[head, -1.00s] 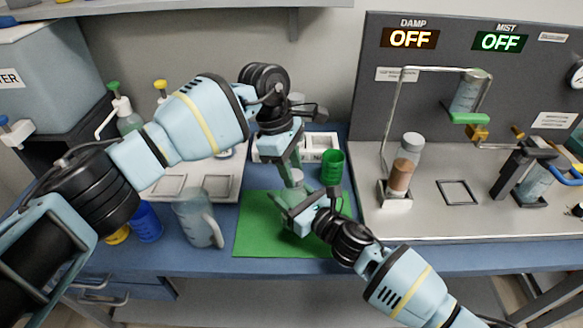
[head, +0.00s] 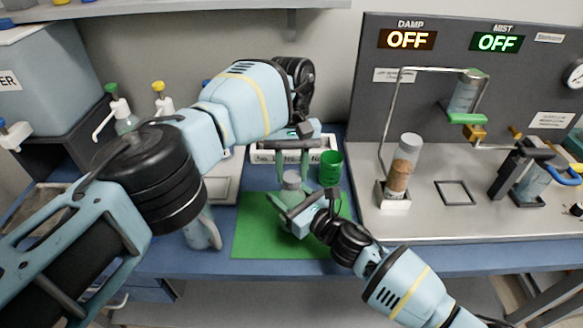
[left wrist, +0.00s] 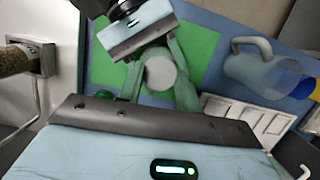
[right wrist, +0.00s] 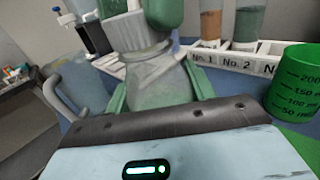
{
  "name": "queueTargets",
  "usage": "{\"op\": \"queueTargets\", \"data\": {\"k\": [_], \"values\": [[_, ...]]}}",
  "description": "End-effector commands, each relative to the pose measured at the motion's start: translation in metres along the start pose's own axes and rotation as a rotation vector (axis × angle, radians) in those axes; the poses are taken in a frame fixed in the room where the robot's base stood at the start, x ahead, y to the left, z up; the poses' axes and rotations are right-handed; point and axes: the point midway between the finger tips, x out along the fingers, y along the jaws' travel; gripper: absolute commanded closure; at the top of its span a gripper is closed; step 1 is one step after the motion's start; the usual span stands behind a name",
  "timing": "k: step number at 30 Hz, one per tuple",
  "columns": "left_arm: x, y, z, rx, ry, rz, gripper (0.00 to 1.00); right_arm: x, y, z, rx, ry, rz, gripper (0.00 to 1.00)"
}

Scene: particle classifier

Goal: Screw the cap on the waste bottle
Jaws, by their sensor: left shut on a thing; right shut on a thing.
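The waste bottle (right wrist: 155,78) is translucent grey-green and upright in the right wrist view, with its neck at the top. My right gripper (head: 296,208) is shut on its body, above the green mat. My left gripper (head: 293,170) points down from above, shut on the pale round cap (left wrist: 160,74) at the bottle's top. The cap also shows in the head view (head: 291,178). The left fingers partly hide the cap in the right wrist view. I cannot tell how far the cap is threaded onto the neck.
A green measuring cup (head: 331,168) stands close to the right of the grippers. A white labelled rack (right wrist: 245,64) is behind the bottle. A clear jug (left wrist: 255,70) stands to the left of the mat (head: 255,235). The machine's metal deck (head: 430,220) lies to the right.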

Motion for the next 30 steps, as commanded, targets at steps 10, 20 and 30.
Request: {"op": "queueTargets", "data": {"k": [10,20,30], "values": [[-0.001,0.0,0.0,0.007,0.0,-0.002,0.6,0.0,0.0,-0.001,0.001,0.002,0.0,1.0],[0.0,0.0,0.0,0.006,0.0,-0.001,0.43,0.0,0.0,-0.001,0.001,0.002,0.0,1.0],[-0.021,0.0,0.006,0.006,0.003,-0.001,0.43,0.0,0.0,-0.001,0.001,0.002,0.0,1.0]]}}
